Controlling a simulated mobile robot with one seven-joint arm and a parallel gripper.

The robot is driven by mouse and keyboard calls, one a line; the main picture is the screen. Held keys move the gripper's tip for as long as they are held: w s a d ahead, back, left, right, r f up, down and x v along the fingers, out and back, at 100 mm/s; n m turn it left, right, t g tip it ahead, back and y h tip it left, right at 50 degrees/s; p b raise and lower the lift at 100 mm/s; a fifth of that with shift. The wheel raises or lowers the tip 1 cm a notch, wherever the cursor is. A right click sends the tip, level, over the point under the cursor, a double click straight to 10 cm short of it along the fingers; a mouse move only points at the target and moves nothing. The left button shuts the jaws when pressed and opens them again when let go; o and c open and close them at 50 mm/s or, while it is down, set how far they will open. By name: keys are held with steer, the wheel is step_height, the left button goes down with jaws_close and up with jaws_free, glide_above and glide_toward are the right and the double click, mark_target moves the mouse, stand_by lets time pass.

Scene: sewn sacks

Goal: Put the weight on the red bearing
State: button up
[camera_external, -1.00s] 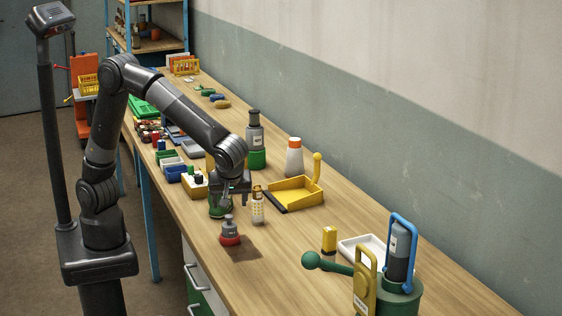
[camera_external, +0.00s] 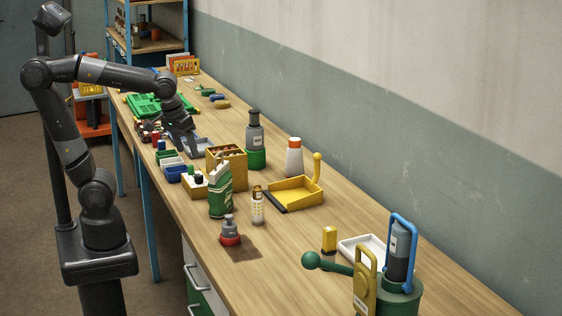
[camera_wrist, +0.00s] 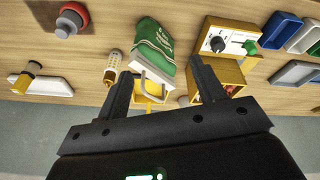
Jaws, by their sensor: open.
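A small grey weight (camera_external: 229,224) with a knob on top stands upright on a round red piece (camera_external: 230,240), which looks like the red bearing, at the near left of the workbench. In the wrist view the grey weight (camera_wrist: 68,24) shows at the upper left, with the red bearing (camera_wrist: 75,9) around it. The exact contact between them is too small to tell. My gripper (camera_external: 183,140) is farther back along the bench, above the small bins, well away from the weight. In the wrist view my gripper (camera_wrist: 162,88) is open with nothing between its fingers.
A green sack (camera_external: 219,195) and a white bottle (camera_external: 257,207) stand close behind the weight. A yellow box (camera_external: 238,168), a yellow tray (camera_external: 295,192) and a green-based grey cylinder (camera_external: 255,135) are farther back. Bare bench (camera_external: 290,265) lies right of the weight.

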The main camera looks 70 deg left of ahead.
steer(key=s+a+m+t, duration=0.2)
steer(key=s+a+m, duration=0.2)
steer(key=s+a, duration=0.1)
steer(key=shift+a+f, duration=0.2)
steer(key=shift+f, duration=0.05)
stand_by(1.2)
